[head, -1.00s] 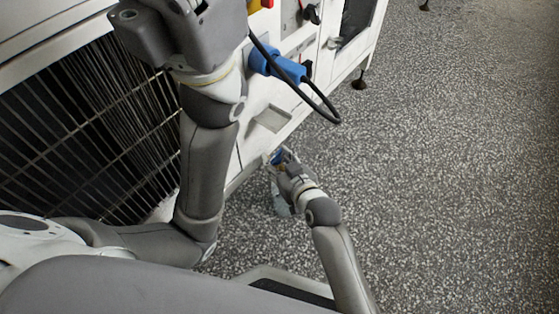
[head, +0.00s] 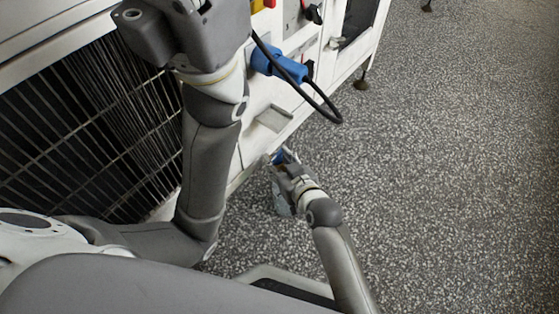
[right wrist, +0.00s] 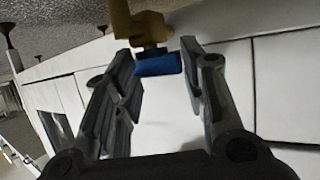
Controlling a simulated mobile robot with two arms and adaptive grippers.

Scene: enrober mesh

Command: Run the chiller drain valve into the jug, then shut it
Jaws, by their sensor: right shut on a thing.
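The drain valve shows in the right wrist view as a brass body (right wrist: 138,24) with a blue handle (right wrist: 158,63). The handle lies between the fingertips of my right gripper (right wrist: 160,75), which is shut on it. In the head view my right gripper (head: 281,160) is low at the machine's front, with a bit of blue at its tips. A pale, see-through jug (head: 281,205) stands below it, mostly hidden by the gripper and wrist. I cannot tell its fill or whether liquid runs. My left arm reaches up past the top edge; its fingers are out of view.
The white machine (head: 250,150) runs along the left, with a dark grille (head: 80,130). A blue plug (head: 278,64) with a looping black cable (head: 322,108) sticks out above my right gripper. The speckled floor (head: 450,180) to the right is clear.

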